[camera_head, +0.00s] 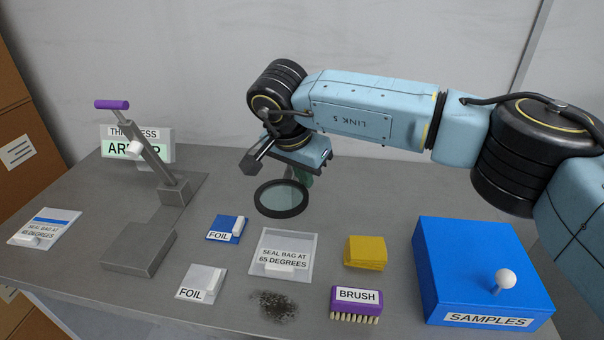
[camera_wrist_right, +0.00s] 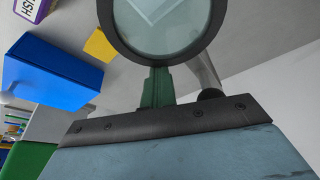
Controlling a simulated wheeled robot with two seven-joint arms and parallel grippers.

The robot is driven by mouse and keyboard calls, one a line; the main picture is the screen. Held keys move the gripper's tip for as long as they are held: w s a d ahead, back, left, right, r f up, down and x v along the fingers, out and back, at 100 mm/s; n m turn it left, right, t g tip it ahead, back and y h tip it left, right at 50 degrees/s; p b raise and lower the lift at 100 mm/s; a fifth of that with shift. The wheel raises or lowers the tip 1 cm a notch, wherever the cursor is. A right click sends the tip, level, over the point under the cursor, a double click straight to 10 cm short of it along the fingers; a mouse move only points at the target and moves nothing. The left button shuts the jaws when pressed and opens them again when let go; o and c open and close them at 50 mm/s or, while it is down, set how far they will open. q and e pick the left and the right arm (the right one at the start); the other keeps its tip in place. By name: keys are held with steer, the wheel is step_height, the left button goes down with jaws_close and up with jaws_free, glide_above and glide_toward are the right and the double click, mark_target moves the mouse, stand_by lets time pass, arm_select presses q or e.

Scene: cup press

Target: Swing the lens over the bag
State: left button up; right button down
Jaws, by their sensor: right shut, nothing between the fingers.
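The lens (camera_head: 281,212) is a round glass in a thick black ring, above the table behind the clear bag (camera_head: 309,262) labelled "SEAL BAG AT 65 DEGREES". In the head view it appears just behind the bag's back edge. The lens (camera_wrist_right: 165,28) fills the top of the right wrist view, with a pale shape seen through its glass. My right gripper (camera_head: 301,180) is at the lens's rear rim; its green fingers (camera_wrist_right: 156,88) are shut with nothing between them, reaching to the ring. I cannot tell whether they touch it. My left gripper is out of view.
A grey press (camera_head: 143,253) with a purple-handled lever (camera_head: 112,104) stands left. Foil packets (camera_head: 226,229), a yellow pad (camera_head: 366,252), a purple brush (camera_head: 357,300) and dark crumbs (camera_head: 273,305) lie around the bag. A blue samples box (camera_head: 470,260) stands right.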

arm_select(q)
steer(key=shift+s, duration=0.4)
arm_select(e)
steer(key=shift+s+a, duration=0.1)
steer(key=shift+a, duration=0.1)
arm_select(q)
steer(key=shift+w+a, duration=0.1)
